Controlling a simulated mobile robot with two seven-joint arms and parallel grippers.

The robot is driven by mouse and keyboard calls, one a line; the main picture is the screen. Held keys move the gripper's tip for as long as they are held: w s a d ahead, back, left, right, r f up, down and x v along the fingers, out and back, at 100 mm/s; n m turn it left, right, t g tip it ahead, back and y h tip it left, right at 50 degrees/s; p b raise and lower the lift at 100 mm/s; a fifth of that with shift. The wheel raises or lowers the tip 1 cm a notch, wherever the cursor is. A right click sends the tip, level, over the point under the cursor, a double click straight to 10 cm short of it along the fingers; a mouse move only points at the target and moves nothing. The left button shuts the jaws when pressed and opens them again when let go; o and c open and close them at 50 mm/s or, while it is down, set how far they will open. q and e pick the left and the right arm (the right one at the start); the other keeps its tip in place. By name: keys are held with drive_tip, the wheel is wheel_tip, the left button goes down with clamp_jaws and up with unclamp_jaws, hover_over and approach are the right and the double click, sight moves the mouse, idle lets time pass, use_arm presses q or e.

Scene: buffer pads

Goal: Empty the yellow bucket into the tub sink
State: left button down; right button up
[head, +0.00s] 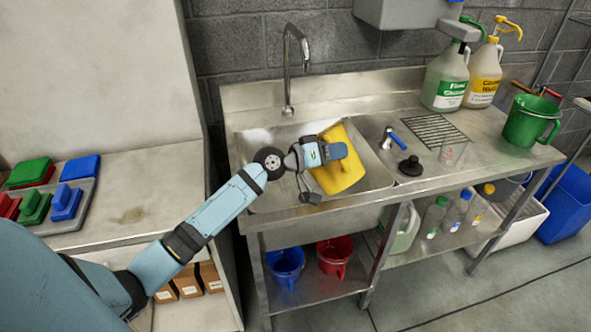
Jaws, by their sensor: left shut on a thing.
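The yellow bucket (341,172) is tilted over the basin of the metal tub sink (262,195) in the head view. My left gripper (332,152) is shut on the yellow bucket near its upper rim. The bucket's inside faces away to the left and is mostly hidden, so I cannot tell whether anything is in it. A tall faucet (287,70) stands at the back of the sink. My right gripper is not in view.
A green bucket (530,122) and two large jugs, one green-labelled (444,82) and one yellow (484,75), stand on the right counter. A black plunger-like piece (410,166) and a clear glass (454,153) sit beside the basin.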

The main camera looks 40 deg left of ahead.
use_arm(q)
drive_tip(key=shift+w+a+r+n+t+b, duration=0.1)
drive_tip(key=shift+a+r+n+t+b, duration=0.25)
drive_tip(key=shift+a+n, duration=0.25)
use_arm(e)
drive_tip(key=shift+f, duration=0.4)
use_arm(q)
drive_tip(key=shift+w+a+r+n+t+h+b, duration=0.1)
drive_tip(key=shift+a+r+n+t+h+b, duration=0.15)
drive_tip(key=shift+a+n, duration=0.15)
drive_tip(key=shift+a+r+n+t+h+b, duration=0.1)
drive_tip(key=shift+a+n+h+b, duration=0.15)
drive_tip(key=shift+a, duration=0.2)
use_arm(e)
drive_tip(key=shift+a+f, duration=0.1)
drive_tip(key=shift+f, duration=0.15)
use_arm(q)
drive_tip(key=shift+a+f+n+b, duration=0.2)
drive_tip(key=shift+n+b, duration=0.05)
drive_tip(key=shift+b, duration=0.15)
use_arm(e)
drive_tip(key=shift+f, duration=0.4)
use_arm(q)
drive_tip(key=shift+a, duration=0.15)
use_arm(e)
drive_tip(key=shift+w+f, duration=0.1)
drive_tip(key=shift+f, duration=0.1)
